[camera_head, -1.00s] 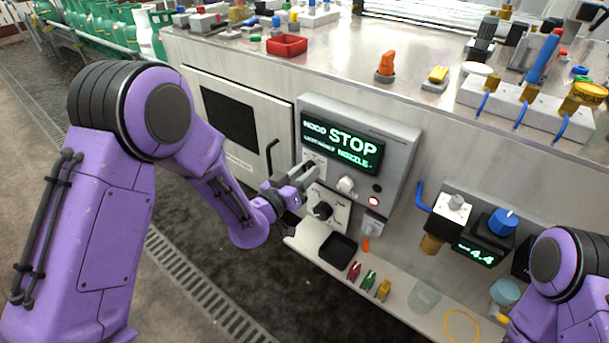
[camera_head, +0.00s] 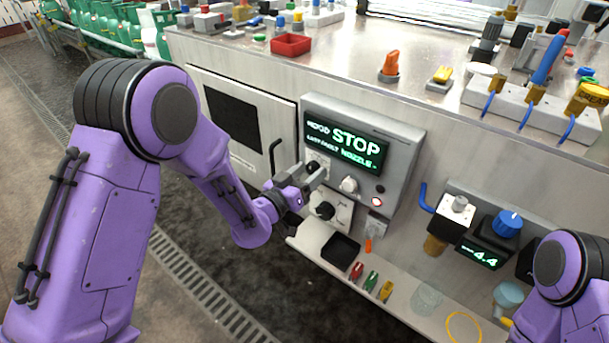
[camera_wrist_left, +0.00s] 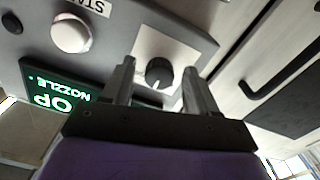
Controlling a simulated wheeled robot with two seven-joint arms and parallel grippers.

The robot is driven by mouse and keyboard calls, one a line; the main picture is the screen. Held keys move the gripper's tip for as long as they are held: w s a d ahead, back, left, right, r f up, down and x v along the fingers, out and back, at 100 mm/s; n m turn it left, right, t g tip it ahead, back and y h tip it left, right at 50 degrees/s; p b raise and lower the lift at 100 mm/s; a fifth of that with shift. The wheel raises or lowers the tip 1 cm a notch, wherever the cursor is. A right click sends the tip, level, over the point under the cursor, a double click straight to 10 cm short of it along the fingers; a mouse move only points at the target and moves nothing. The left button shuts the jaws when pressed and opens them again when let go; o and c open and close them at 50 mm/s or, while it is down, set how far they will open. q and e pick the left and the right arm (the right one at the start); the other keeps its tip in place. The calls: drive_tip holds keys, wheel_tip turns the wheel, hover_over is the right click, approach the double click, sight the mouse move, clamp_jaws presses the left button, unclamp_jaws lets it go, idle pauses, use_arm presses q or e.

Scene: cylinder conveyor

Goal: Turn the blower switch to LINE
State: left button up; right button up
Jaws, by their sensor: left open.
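A black rotary knob (camera_head: 313,166) on a pale plate sits at the lower left of the grey control box (camera_head: 405,150). It also shows in the left wrist view (camera_wrist_left: 159,72); its label cannot be read, so I cannot tell whether it is the blower switch. A second black knob (camera_head: 325,210) is on a white plate below. My left gripper (camera_head: 318,174) is open at the upper knob. In the left wrist view its fingers (camera_wrist_left: 158,80) are apart, one on each side of the knob in the picture; contact cannot be told. My right gripper is out of view.
The box's display (camera_head: 345,143) reads STOP and NOZZLE. A white button (camera_head: 349,184) and a lit red lamp (camera_head: 376,202) are right of the fingers. A ledge with a black tray (camera_head: 341,248) is below; a door handle (camera_head: 273,156) is left.

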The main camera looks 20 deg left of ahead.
use_arm(q)
drive_tip(key=b+v, duration=0.1)
drive_tip(key=v, duration=0.9)
drive_tip(key=shift+s, duration=0.2)
drive_tip(key=shift+a, duration=0.1)
drive_tip(key=s+a+f+n+g+y, duration=0.3)
drive_tip(key=f+y, duration=0.1)
drive_tip(key=f, duration=0.4)
drive_tip(key=s+a+f+n+g+y, duration=0.2)
drive_tip(key=a+f+n+g+y, duration=0.15)
drive_tip(key=f, duration=0.35)
drive_tip(key=s+a+f+n+g+y, duration=0.15)
drive_tip(key=s+f+g, duration=0.25)
drive_tip(key=s+f, duration=0.45)
drive_tip(key=s+a+f+g+y, duration=0.1)
drive_tip(key=s+a+f+g, duration=0.15)
drive_tip(key=s+f, duration=0.65)
drive_tip(key=s+r+p, duration=0.4)
drive_tip(key=r+p, duration=0.9)
drive_tip(key=r, duration=0.3)
drive_tip(key=shift+s+d+g+p, duration=0.15)
drive_tip(key=shift+d+g+p, duration=0.15)
drive_tip(key=shift+g+p, duration=0.1)
